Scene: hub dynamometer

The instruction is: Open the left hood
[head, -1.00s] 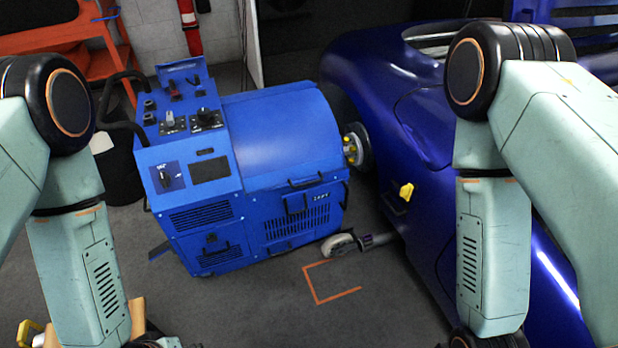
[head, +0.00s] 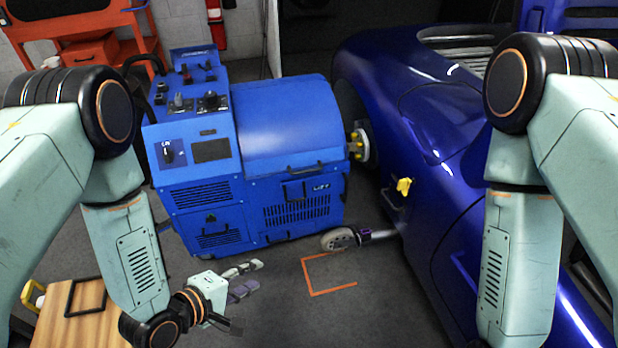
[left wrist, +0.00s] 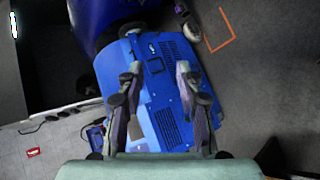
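The blue dynamometer unit (head: 215,215) stands on the floor left of the blue car. Its rounded hood (head: 280,110) appears closed, with a dark handle (head: 306,168) along its lower front edge. My left gripper (head: 254,275) is in front of the unit, low, apart from it, with its fingers pointing right. In the left wrist view its two fingers (left wrist: 157,80) are spread with nothing between them, and the blue unit (left wrist: 165,60) lies beyond them. My right arm comes down at the right, but its gripper is outside the views.
The blue car (head: 440,130) stands close at the right, its hub joined to the unit near a yellow-studded flange (head: 357,145). A castor wheel (head: 339,239) and orange floor marking (head: 330,288) lie in front. A wooden-topped surface (head: 80,318) is at lower left.

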